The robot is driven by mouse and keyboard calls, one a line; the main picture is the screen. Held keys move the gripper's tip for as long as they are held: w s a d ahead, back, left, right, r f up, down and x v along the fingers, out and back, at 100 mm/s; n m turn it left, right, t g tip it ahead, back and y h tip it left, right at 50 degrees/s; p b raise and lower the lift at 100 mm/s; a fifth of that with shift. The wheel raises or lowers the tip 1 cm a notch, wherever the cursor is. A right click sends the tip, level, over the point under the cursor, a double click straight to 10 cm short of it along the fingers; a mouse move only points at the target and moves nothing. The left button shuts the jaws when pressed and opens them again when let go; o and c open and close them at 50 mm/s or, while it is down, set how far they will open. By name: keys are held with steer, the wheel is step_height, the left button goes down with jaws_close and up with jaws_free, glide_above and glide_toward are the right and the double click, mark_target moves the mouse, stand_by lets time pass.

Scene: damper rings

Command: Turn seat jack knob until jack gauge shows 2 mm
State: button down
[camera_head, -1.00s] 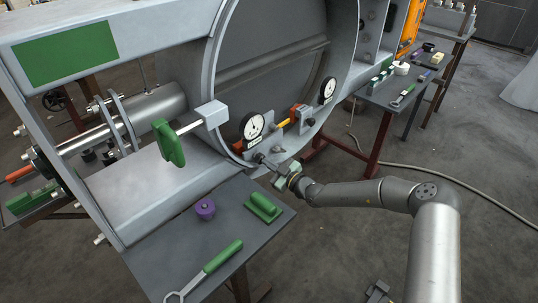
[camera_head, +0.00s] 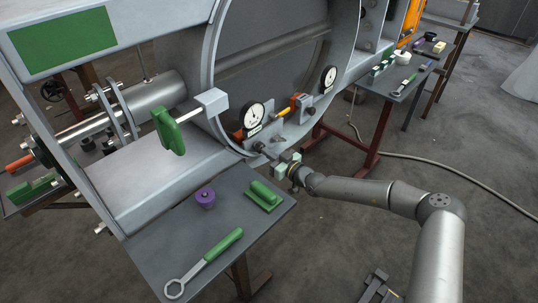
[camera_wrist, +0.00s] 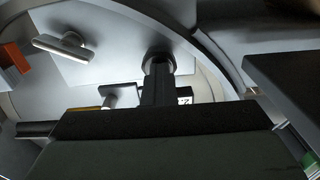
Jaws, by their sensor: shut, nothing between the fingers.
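The round white dial gauge (camera_head: 253,115) stands at the lower rim of the big grey ring; its reading is too small to tell. A second dial gauge (camera_head: 329,78) sits farther right. Small dark hardware (camera_head: 259,147) below the near gauge looks like the seat jack knob, but I cannot be certain. My gripper (camera_head: 287,164) is shut and empty, just right of and below that hardware, apparently apart from it. In the wrist view, a dark round part (camera_wrist: 158,58) shows ahead, above a dark block that fills the lower picture.
A green handle (camera_head: 167,130) juts from the machine. An orange-and-red part (camera_head: 291,106) sits between the gauges. A far table holds small tools.

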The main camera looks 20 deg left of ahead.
steer(key=shift+f+m+b, duration=0.4)
steer(key=shift+b, duration=0.5)
steer(key=m+b, duration=0.1)
steer(key=r+m+b, duration=0.1)
steer(key=m+b, duration=0.1)
steer(key=shift+m, duration=0.3)
steer(key=shift+f, duration=0.1)
steer(key=m+p, duration=0.2)
steer(key=m, duration=0.2)
steer(key=shift+m, duration=0.3)
